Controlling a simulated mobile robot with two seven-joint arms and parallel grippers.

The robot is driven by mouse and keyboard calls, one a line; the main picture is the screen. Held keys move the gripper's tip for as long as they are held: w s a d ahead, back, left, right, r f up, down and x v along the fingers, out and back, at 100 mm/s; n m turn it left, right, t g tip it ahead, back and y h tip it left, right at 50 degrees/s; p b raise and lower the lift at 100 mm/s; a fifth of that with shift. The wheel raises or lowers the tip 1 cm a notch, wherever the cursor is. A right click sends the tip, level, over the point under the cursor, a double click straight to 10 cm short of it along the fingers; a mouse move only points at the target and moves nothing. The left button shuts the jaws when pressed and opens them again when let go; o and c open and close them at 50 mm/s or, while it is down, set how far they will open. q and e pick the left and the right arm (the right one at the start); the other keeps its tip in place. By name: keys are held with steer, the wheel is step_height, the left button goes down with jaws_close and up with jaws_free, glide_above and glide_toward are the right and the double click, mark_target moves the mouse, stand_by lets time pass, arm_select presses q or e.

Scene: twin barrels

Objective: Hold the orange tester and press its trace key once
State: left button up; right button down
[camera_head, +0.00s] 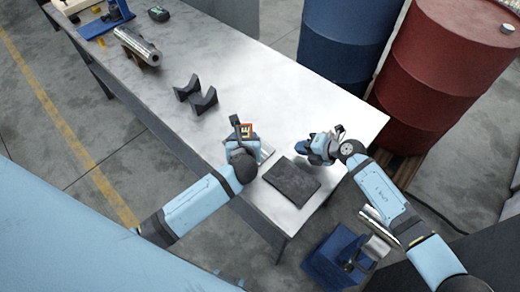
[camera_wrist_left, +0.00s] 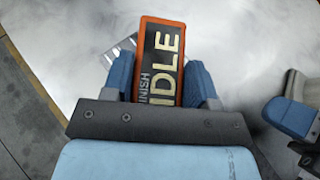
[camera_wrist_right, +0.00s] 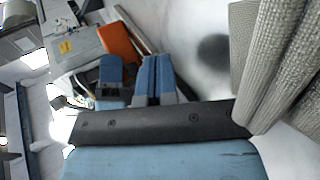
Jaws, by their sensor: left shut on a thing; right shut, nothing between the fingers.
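The orange tester (camera_head: 247,131) is held up above the near part of the bench by my left gripper (camera_head: 243,136). In the left wrist view the tester (camera_wrist_left: 160,62) stands between the two blue fingers, its dark face reading "IDLE" and part of another word. I cannot make out the trace key. My right gripper (camera_head: 325,147) is shut and empty, to the right of the tester and apart from it. In the right wrist view its blue fingers (camera_wrist_right: 155,76) are together, and an orange surface (camera_wrist_right: 120,44), apparently the tester, shows beyond them.
A dark flat pad (camera_head: 292,180) lies on the metal bench (camera_head: 255,80) between my arms. Dark V-shaped blocks (camera_head: 196,94) and a metal cylinder (camera_head: 137,45) sit further left. Blue (camera_head: 345,38) and red (camera_head: 440,70) barrels stand behind the bench.

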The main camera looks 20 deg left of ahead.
mark_target(268, 154)
stand_by(0.3)
steer(key=shift+s+a, duration=0.65)
steer(key=shift+a, duration=0.7)
steer(key=shift+s+a, duration=0.6)
steer(key=shift+a, duration=0.7)
steer(key=shift+s+a, duration=0.65)
steer(key=shift+a, duration=0.7)
steer(key=shift+s+a, duration=0.1)
steer(key=shift+s+a, duration=0.1)
steer(key=shift+a, duration=0.15)
steer(key=shift+s+a, duration=0.3)
steer(key=shift+a, duration=0.25)
steer(key=shift+w+d, duration=0.1)
steer(key=shift+d, duration=0.05)
steer(key=shift+w+d, duration=0.4)
steer(key=shift+d, duration=0.4)
